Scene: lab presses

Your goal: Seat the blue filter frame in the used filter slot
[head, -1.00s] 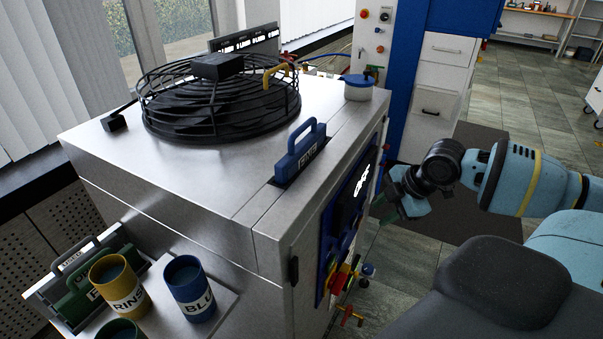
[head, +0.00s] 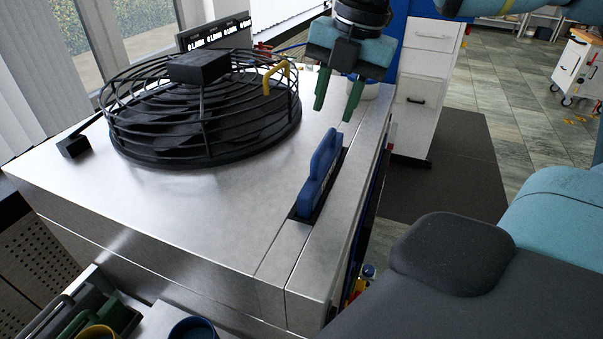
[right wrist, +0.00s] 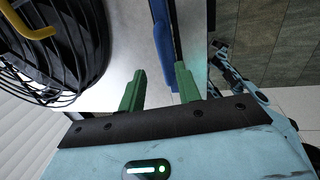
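The blue filter frame (head: 320,178) stands upright in a narrow slot on top of the steel machine (head: 200,210), its handle up. It also shows in the right wrist view (right wrist: 164,45), between and beyond the fingertips. My right gripper (head: 335,114) is open and empty, its green fingers pointing down above the machine top, behind the frame's handle in the head view. The fingers also show in the right wrist view (right wrist: 160,66), apart from the frame. A filter rack (head: 85,305) with grey and green handles is partly cut off at lower left; its labels cannot be read now. My left gripper is out of view.
A black caged fan (head: 205,110) with a yellow handle (head: 275,78) fills the top's left part. Yellow (head: 97,332) and blue (head: 192,328) cups stand at the bottom edge. The steel between fan and frame is clear.

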